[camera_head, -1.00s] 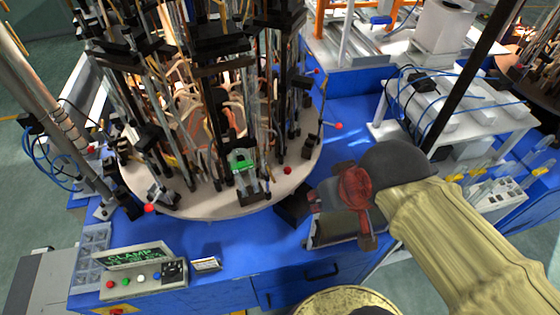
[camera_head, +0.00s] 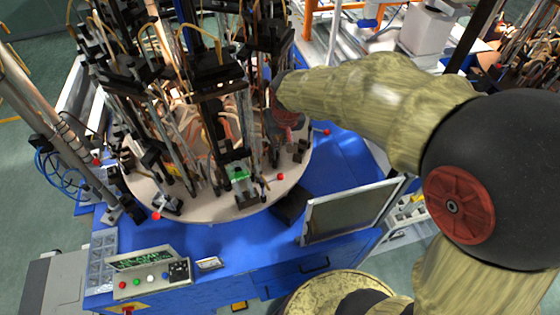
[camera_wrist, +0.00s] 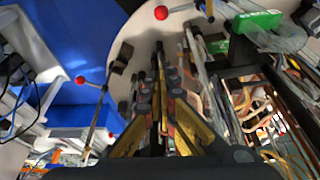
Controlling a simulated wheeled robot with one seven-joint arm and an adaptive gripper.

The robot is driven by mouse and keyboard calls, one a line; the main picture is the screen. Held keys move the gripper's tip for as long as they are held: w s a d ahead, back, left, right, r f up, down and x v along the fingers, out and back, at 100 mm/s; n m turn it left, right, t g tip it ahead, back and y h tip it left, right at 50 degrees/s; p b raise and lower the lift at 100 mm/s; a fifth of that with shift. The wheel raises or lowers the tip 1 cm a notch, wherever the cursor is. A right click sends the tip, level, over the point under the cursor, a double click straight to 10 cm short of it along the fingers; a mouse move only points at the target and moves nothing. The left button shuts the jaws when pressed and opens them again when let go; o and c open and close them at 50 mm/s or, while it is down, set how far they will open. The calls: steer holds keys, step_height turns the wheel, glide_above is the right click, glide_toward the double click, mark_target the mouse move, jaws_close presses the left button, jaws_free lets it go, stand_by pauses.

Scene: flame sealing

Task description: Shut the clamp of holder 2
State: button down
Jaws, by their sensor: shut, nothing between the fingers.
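The holders stand as tall dark columns around a round pale turntable (camera_head: 215,212). The front holder carries a green block (camera_head: 239,174), which also shows in the wrist view (camera_wrist: 258,21); I cannot read which holder is number 2. A red knob (camera_head: 281,176) on a thin lever sits right of that block; a red knob shows at the top of the wrist view (camera_wrist: 161,13). Another red knob (camera_head: 326,131) stands at the turntable's right edge, likely the left one in the wrist view (camera_wrist: 81,79). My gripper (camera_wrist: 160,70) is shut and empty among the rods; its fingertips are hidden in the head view.
A dark screen (camera_head: 350,213) stands at the right front of the blue table (camera_head: 225,248). A button panel (camera_head: 150,279) is at the front left. Dense rods and tubes crowd the turntable. The blue tabletop beside it is fairly clear.

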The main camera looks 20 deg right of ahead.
steer(key=shift+f, duration=0.1)
step_height(320, 180, down, 10)
steer(key=shift+s, duration=0.15)
stand_by(0.8)
steer(key=shift+s, duration=0.1)
